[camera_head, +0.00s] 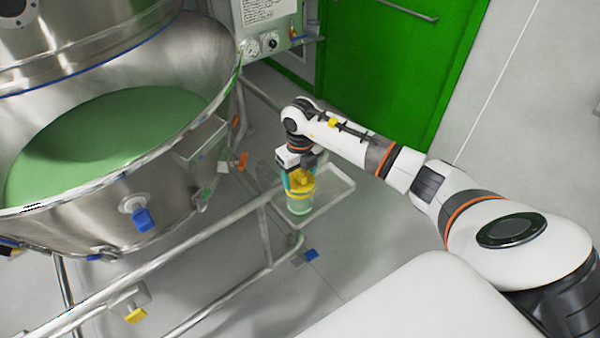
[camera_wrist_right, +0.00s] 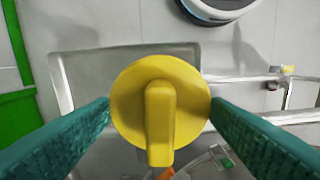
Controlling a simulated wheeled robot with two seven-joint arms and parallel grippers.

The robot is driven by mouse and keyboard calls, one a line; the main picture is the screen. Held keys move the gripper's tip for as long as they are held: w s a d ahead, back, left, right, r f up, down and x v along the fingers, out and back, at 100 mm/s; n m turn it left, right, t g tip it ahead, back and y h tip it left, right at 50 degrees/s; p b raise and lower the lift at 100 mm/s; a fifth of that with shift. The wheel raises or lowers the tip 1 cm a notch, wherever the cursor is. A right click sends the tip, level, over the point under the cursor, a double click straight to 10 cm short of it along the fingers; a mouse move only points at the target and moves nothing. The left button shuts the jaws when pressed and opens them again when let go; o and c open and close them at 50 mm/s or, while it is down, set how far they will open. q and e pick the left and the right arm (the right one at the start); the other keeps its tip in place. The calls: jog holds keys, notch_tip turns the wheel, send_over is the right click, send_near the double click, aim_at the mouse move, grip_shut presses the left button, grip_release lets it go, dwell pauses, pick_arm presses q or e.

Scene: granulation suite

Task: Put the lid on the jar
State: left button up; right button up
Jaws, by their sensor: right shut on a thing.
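The yellow lid (camera_head: 302,183), a round disc with a raised bar handle, shows large in the right wrist view (camera_wrist_right: 160,105). My right gripper (camera_head: 300,177) is shut on it, with a teal finger at each side of its rim. The jar (camera_head: 299,206), pale green and see-through, stands upright directly below the lid in the head view. Whether the lid touches the jar's rim or hovers just above it, I cannot tell. The lid hides the jar in the wrist view. My left gripper is not in view.
The jar stands on a small metal tray (camera_head: 340,188) with a raised rim, fixed by a metal rail (camera_head: 190,257). A large steel bowl (camera_head: 95,215) holding green material is at the left. A green door (camera_head: 390,70) is behind. Floor is clear right of the tray.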

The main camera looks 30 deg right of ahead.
aim_at(300, 172)
jog(key=shift+f+b, duration=0.4)
jog(key=shift+f, duration=0.15)
jog(key=o, duration=1.1)
jog(key=shift+c, duration=0.2)
jog(key=shift+r, duration=0.15)
notch_tip(300, 172, up, 12)
jog(key=shift+b, duration=0.45)
